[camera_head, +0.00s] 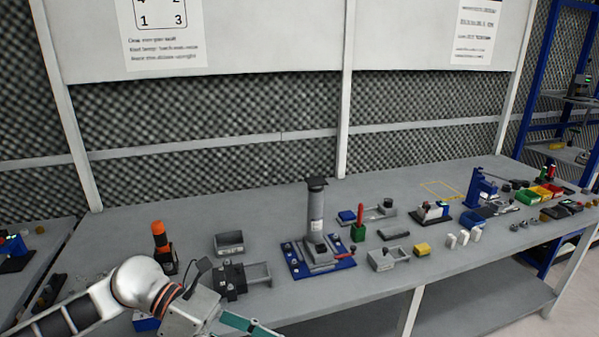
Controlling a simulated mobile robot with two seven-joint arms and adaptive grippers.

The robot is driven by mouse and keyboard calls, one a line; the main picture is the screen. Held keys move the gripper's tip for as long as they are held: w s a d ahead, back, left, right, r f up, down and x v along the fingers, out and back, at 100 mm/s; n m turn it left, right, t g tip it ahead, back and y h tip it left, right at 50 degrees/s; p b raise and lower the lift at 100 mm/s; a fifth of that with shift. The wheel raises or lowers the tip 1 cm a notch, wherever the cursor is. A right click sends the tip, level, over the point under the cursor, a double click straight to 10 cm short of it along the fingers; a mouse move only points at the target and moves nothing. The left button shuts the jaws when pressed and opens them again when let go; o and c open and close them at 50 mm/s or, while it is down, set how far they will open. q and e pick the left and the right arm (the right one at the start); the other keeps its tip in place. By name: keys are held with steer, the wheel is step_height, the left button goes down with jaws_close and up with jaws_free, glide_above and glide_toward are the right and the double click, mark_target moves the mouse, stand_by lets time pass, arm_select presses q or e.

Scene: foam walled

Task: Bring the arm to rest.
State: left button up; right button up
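My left arm (135,283) comes in from the lower left, over the front edge of the grey workbench (320,282). My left gripper (243,322) is at the bottom edge of the picture. A grey body and a teal finger part show, and the rest is cut off by the frame. I cannot see whether it holds anything or how far it is open. A blue object (146,323) shows partly behind the arm. My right arm and gripper are not in view.
A press-like fixture on a blue base (319,262) stands mid-bench. A black-and-orange device (163,248), a grey bin (229,243) and a dark clamp-like fixture (240,280) are near the arm. Several small parts and coloured bins (530,196) lie to the right. Foam wall (230,170) behind.

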arm_select(q)
steer(key=w+d+r+n+t+h, duration=0.4)
steer(key=n+t+h, duration=0.3)
steer(key=n, duration=0.6)
steer(key=w+a+f+n+t+y, duration=0.2)
steer(key=a+f+n+t+y, duration=0.25)
steer(key=n, duration=0.55)
steer(key=w+a+f+n+t+y, duration=0.25)
steer(key=f+n+t, duration=0.25)
steer(key=n+t, duration=0.3)
steer(key=s+a+f+n+g+y, duration=0.2)
steer(key=s+f+n, duration=0.3)
steer(key=f, duration=0.3)
steer(key=s+a+f+n+g+y, duration=0.1)
steer(key=s+a+f+n+y, duration=0.3)
steer(key=f, duration=0.4)
steer(key=s+a+f+n+g+y, duration=0.2)
steer(key=s+a+f+n+y, duration=0.2)
steer(key=f+n, duration=0.3)
steer(key=shift+s+a+f+g, duration=0.35)
steer(key=shift+s+a+f, duration=0.15)
steer(key=shift+s+f, duration=0.35)
